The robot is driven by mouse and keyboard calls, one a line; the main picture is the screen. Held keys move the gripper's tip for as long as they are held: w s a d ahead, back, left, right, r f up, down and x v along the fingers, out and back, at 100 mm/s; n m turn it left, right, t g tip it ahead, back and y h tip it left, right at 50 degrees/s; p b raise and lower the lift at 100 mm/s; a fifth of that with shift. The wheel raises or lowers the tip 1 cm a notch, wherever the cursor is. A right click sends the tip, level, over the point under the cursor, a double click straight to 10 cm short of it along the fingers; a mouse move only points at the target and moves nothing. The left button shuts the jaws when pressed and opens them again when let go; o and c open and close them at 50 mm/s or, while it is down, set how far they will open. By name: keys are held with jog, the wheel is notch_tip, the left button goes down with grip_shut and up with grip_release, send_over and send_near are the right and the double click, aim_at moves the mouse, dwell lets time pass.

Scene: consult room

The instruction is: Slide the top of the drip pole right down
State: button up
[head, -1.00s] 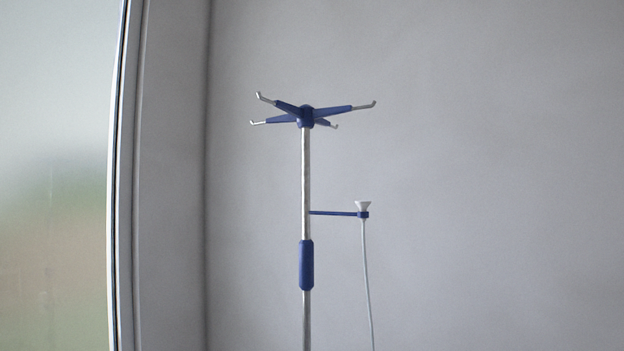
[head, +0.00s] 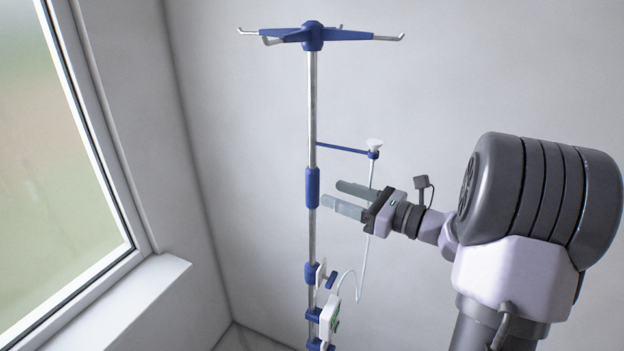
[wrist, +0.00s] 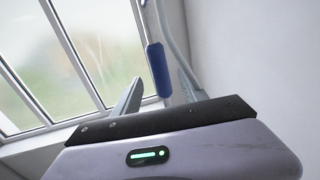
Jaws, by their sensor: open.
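The drip pole (head: 312,110) stands upright, with a blue four-armed hook top (head: 312,36) on its thin upper rod. A blue sleeve grip (head: 312,188) sits on the rod; it also shows in the wrist view (wrist: 158,70). My gripper (head: 345,197) is open and empty, just right of the blue sleeve, fingers pointing left toward it. In the wrist view my fingers (wrist: 160,95) lie either side of the sleeve's line, with the sleeve beyond them. I cannot tell the exact gap, but no contact shows.
A blue side arm (head: 342,148) holds a white funnel (head: 374,144) with a tube hanging close by my gripper. A white device (head: 329,315) and a blue clamp (head: 311,272) are on the lower pole. A window (head: 60,150) with a sill (head: 120,300) is at left.

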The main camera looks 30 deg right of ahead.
aim_at(312, 186)
jog(key=x, duration=0.7)
jog(key=shift+w+a+p, duration=0.1)
jog(key=shift+a+p, duration=0.05)
jog(key=shift+p, duration=0.25)
grip_shut()
dwell(0.8)
